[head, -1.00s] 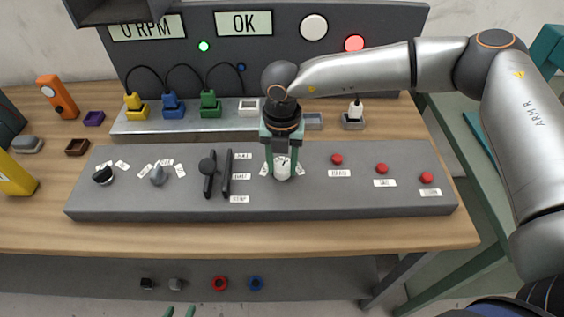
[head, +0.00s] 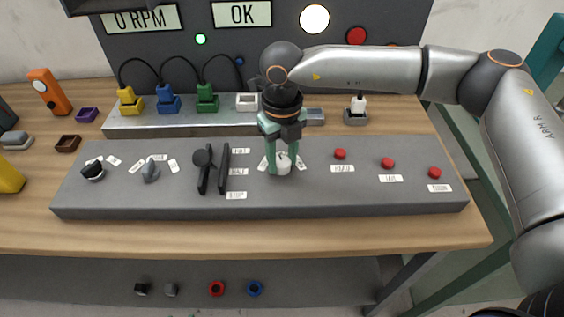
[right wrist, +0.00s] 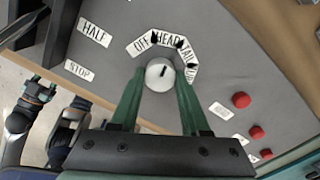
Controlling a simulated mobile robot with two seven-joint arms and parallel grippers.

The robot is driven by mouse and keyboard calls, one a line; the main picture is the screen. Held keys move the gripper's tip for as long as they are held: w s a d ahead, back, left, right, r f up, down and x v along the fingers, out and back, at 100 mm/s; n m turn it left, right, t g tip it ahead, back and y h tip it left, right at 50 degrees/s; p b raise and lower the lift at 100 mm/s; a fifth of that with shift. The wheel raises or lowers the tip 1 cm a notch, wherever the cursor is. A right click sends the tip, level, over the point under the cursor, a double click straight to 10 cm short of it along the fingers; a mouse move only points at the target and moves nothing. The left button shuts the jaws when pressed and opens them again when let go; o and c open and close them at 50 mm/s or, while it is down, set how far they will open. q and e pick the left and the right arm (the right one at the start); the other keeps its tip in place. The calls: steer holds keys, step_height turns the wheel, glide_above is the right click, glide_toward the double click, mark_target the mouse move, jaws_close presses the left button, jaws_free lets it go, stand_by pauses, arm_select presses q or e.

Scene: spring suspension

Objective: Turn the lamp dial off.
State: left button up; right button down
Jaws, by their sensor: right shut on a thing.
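The lamp dial (head: 282,166) is a round white knob on the grey console, right of the levers. My right gripper (head: 281,158) reaches down from above and is shut on it. In the right wrist view the dial (right wrist: 160,75) sits between the green fingertips, with a dark mark on its top. Labels curve around its far side: the OFF label (right wrist: 142,44), the HEAD label (right wrist: 167,39), the TAIL label (right wrist: 186,52) and one more, partly hidden. My left gripper (right wrist: 38,88) shows at the left of the right wrist view, away from the console, its fingertips apart.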

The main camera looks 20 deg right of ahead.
steer(key=shift+f+n+b, duration=0.1)
steer(key=shift+n+b, duration=0.45)
steer(key=shift+n, duration=0.35)
steer(key=shift+n+b, duration=0.5)
steer(key=shift+n, duration=0.5)
steer(key=shift+n+b, duration=0.45)
steer(key=shift+n, duration=0.45)
steer(key=shift+n+b, duration=0.5)
steer(key=shift+n, duration=0.7)
steer(key=shift+n+b, duration=0.3)
steer(key=shift+n, duration=0.5)
arm_select(q)
steer(key=shift+m+h, duration=0.3)
steer(key=shift+h, duration=0.1)
steer(key=d+f, duration=0.1)
steer(key=w+d+f, duration=0.1)
steer(key=f, duration=0.1)
steer(key=shift+w+d, duration=0.15)
steer(key=shift+d, duration=0.2)
arm_select(e)
steer(key=shift+n, duration=0.3)
arm_select(q)
steer(key=shift+f, duration=0.1)
arm_select(e)
steer(key=shift+r, duration=0.2)
arm_select(q)
steer(key=shift+a, duration=0.1)
arm_select(e)
steer(key=shift+c, duration=1.9)
jaws_free()
